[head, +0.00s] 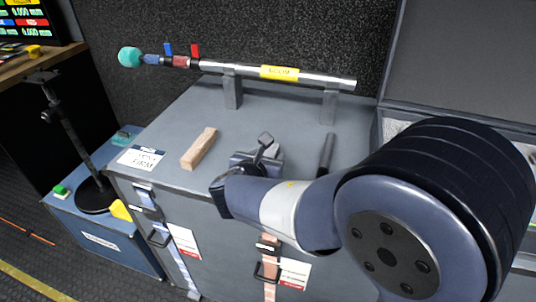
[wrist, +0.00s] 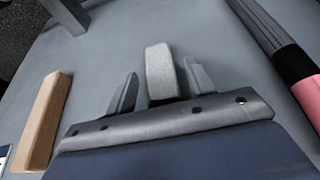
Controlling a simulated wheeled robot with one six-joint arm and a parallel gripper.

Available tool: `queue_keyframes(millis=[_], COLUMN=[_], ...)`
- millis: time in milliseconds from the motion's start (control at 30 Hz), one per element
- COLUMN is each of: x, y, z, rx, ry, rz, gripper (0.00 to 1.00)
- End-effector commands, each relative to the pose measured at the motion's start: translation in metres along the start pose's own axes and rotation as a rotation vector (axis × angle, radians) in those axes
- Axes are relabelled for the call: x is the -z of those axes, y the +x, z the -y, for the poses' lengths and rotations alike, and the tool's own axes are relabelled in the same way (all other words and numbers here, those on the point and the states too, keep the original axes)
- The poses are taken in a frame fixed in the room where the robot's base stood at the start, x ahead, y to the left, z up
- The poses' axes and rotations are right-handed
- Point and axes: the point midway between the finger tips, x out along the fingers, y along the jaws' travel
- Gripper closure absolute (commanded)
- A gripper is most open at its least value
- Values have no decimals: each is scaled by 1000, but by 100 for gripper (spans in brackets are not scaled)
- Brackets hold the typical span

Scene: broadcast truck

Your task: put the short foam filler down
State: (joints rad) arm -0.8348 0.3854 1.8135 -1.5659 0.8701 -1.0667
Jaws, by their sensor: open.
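A short light-grey block (wrist: 160,72), which looks like the short foam filler, stands between the two fingers of my gripper (wrist: 162,88) in the wrist view. A gap shows between the block and the left finger; the right finger is very close to it, and I cannot tell whether they touch. My gripper is open. In the head view, my gripper (head: 258,158) is low over the top of the grey case (head: 230,115), with the block (head: 265,140) at its fingers. The block's lower end is hidden by the gripper body in the wrist view.
A wooden block (head: 199,148) lies on the case left of my gripper, also in the wrist view (wrist: 45,120). A dark rod (head: 326,152) lies to the right. A metal tube (head: 300,76) on two supports (head: 232,90) spans the back. A label card (head: 142,157) lies at the left corner.

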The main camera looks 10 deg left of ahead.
Motion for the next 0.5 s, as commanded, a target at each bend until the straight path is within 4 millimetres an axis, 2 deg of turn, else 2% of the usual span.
queue_keyframes(millis=[100,300,500], x=[-3,-3,-1], y=[-28,-71,-97], z=[-1,-1,-1], rx=[-6,-6,-3], ry=[-1,0,0], rz=[0,1,0], gripper=[48,48,48])
